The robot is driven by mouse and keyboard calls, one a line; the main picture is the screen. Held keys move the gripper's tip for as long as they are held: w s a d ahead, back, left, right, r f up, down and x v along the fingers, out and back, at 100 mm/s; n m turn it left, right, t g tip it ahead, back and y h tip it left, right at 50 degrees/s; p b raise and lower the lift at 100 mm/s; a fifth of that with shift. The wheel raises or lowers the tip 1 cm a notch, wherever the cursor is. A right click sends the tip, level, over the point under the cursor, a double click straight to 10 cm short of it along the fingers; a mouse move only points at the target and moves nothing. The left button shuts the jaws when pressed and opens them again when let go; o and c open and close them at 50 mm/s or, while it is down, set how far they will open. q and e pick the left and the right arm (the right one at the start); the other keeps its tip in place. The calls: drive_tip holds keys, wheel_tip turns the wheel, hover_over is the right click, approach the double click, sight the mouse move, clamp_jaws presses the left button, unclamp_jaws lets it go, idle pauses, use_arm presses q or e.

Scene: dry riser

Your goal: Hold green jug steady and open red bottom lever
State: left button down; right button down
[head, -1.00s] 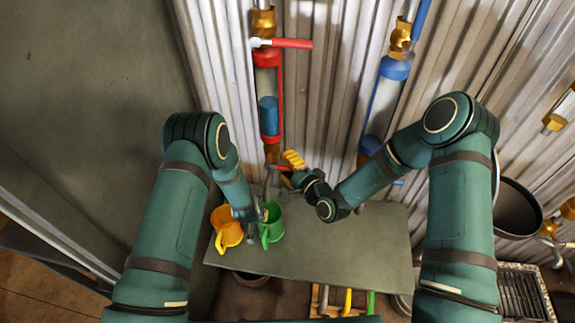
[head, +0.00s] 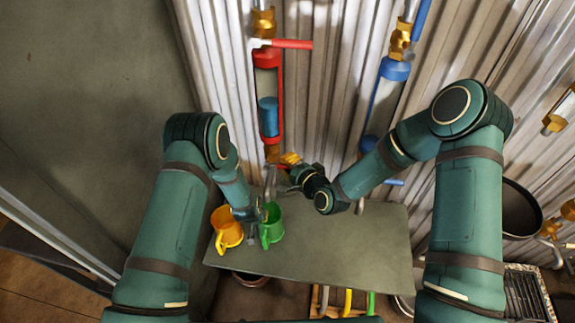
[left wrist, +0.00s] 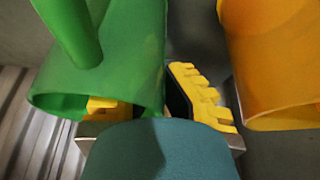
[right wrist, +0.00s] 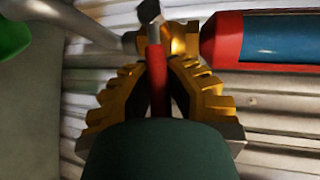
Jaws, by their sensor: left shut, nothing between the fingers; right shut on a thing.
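The green jug (head: 272,232) stands upright on the grey table beside the orange jug. My left gripper (head: 260,212) is shut at its rim. In the left wrist view, one yellow finger shows in the mouth of the green jug (left wrist: 125,50), the other outside, between the jugs. No gripped thing shows between the fingertips, which the jug partly hides. My right gripper (head: 289,159) is at the foot of the red-framed riser pipe. In the right wrist view it is shut on the red bottom lever (right wrist: 156,75), in front of a brass valve (right wrist: 182,38).
The orange jug (head: 227,230) is close beside my left gripper. An upper red lever (head: 292,44) sits on the riser above. A blue-framed pipe (head: 385,95) stands to the right. The right part of the table (head: 350,245) is clear.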

drive_tip(key=shift+w+a+r+n+g+h, duration=0.1)
drive_tip(key=shift+a+r+n+g+h, duration=0.3)
drive_tip(key=shift+r+n+h, duration=0.35)
drive_tip(key=shift+w+a+r+n+g+h, duration=0.15)
drive_tip(key=shift+r+n+g+h, duration=0.35)
drive_tip(key=shift+h, duration=0.5)
drive_tip(key=shift+s+a+r+n+g+h, duration=0.1)
drive_tip(key=shift+a+r+n+g+h, duration=0.25)
drive_tip(key=shift+r+n+g+h, duration=0.4)
drive_tip(key=shift+f+t, duration=0.25)
drive_tip(key=c, duration=0.9)
unclamp_jaws()
drive_tip(key=shift+r, duration=0.1)
drive_tip(key=v, duration=0.8)
drive_tip(key=shift+c, duration=0.5)
